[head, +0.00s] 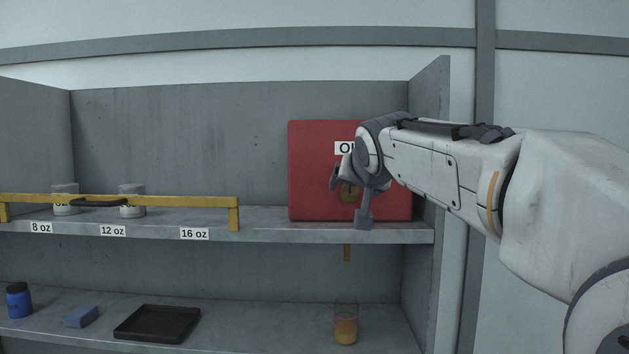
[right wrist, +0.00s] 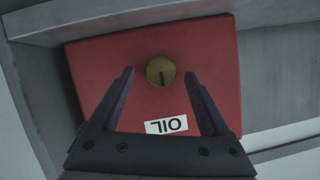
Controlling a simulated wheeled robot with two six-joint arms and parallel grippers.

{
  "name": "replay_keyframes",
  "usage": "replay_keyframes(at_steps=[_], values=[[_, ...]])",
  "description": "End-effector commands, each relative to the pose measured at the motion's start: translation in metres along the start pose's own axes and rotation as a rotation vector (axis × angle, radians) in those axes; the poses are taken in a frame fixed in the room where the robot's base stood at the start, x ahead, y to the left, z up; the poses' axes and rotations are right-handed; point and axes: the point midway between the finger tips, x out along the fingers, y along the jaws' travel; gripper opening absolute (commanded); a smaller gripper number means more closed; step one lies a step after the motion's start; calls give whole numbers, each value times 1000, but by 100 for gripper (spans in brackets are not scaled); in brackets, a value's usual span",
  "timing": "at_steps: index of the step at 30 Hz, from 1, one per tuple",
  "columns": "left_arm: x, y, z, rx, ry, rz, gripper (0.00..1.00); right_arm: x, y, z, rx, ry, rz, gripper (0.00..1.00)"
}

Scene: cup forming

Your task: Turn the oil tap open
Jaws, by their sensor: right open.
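The red oil box (head: 310,170) stands on the upper shelf at the right, its OIL label partly hidden by my right arm. The round brass tap (right wrist: 161,71) with a dark slot is on its front; the slot runs roughly along the finger direction in the right wrist view. Whether the fingertips touch the box is unclear. My left gripper is out of view.
A yellow rail (head: 150,201) fronts two pale cans. A black tray (head: 157,323), blue sponge (head: 81,316) and blue bottle (head: 19,301) are on the lower shelf.

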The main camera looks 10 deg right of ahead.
Motion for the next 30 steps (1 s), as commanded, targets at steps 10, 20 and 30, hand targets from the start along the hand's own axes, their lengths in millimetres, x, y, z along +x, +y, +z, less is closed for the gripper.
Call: replay_keyframes(at_steps=[10, 20, 30], values=[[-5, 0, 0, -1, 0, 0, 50, 11, 0, 1, 1, 0, -1, 81], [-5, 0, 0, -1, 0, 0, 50, 11, 0, 1, 0, 0, -1, 0], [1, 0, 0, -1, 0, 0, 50, 12, -1, 1, -56, 1, 22, 0]])
